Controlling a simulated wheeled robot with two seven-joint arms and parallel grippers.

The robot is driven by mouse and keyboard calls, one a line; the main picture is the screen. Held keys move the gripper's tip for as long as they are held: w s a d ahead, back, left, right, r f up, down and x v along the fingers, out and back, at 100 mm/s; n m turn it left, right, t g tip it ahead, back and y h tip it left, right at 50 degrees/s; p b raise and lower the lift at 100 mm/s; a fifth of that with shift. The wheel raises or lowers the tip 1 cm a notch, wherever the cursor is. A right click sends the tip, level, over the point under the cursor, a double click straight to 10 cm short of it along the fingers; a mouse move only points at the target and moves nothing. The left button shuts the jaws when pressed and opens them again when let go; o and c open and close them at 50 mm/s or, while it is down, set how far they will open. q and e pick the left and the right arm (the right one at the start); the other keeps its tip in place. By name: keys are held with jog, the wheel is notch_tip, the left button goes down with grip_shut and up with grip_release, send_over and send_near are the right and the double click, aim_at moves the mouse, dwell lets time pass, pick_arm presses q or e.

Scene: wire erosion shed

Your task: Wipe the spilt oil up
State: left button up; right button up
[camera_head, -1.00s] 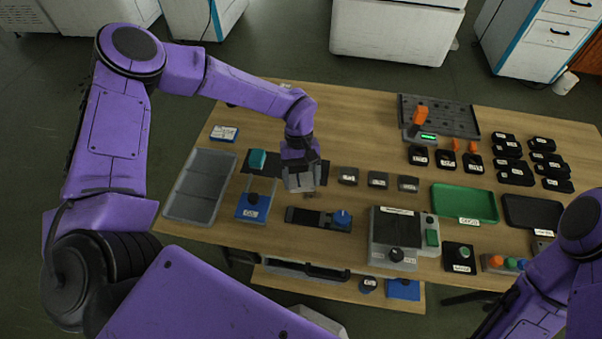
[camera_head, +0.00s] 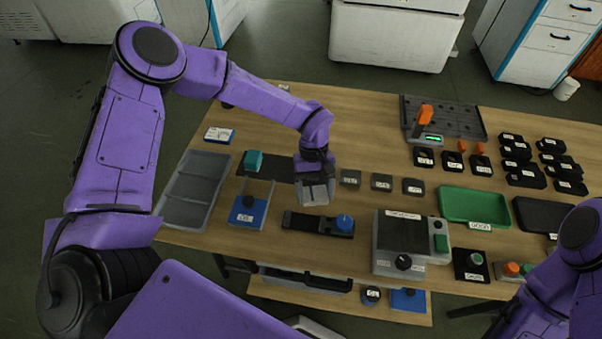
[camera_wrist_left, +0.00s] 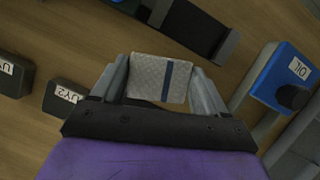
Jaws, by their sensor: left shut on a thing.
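My left gripper (camera_head: 316,186) is low over the table, just in front of a dark mat (camera_head: 275,166). In the left wrist view its fingers (camera_wrist_left: 160,82) are shut on a pale grey woven cloth (camera_wrist_left: 150,78) with a dark blue stripe. The cloth also shows as a grey patch under the gripper in the head view. I cannot make out spilt oil; the gripper and cloth may hide it. Whether the cloth touches the table is unclear. A blue holder labelled OIL (camera_wrist_left: 268,72) stands beside the gripper. Of my right arm only purple links show at lower right.
A grey tray (camera_head: 194,192) and teal block (camera_head: 252,160) lie left of the gripper. Small labelled blocks (camera_head: 381,182) stand close on its right. A dark fixture with a blue knob (camera_head: 344,222) is in front. A green tray (camera_head: 473,203) and grey machine (camera_head: 396,268) are further right.

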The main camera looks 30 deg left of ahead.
aim_at(327, 196)
pick_arm(q)
jog(key=shift+w+d+b, duration=0.2)
jog(key=shift+d+b, duration=0.1)
jog(key=shift+d, duration=0.45)
jog(key=shift+w+d+b, duration=0.2)
jog(key=shift+d+b, duration=0.05)
jog(key=shift+d, duration=0.5)
jog(key=shift+a, duration=0.2)
jog(key=a, duration=0.1)
jog(key=s+a+p, duration=0.1)
jog(key=a, duration=0.1)
jog(key=shift+r, duration=0.15)
jog(key=shift+s+a+p, duration=0.2)
jog(key=shift+a+p, duration=0.15)
jog(key=shift+a, duration=0.4)
jog(key=shift+s+a+p, duration=0.2)
jog(key=shift+a+p, duration=0.15)
jog(key=shift+a, duration=0.35)
jog(key=shift+s+a, duration=0.15)
jog(key=shift+a, duration=0.2)
jog(key=shift+r+p, duration=0.55)
jog(key=shift+p, duration=0.4)
jog(key=shift+d+r+p, duration=0.15)
jog(key=shift+r+p, duration=0.45)
jog(key=shift+r, duration=0.1)
jog(key=shift+r+p, duration=1.5)
jog(key=shift+r, duration=0.4)
pick_arm(e)
notch_tip(327, 196, up, 7)
jog(key=shift+s, duration=0.45)
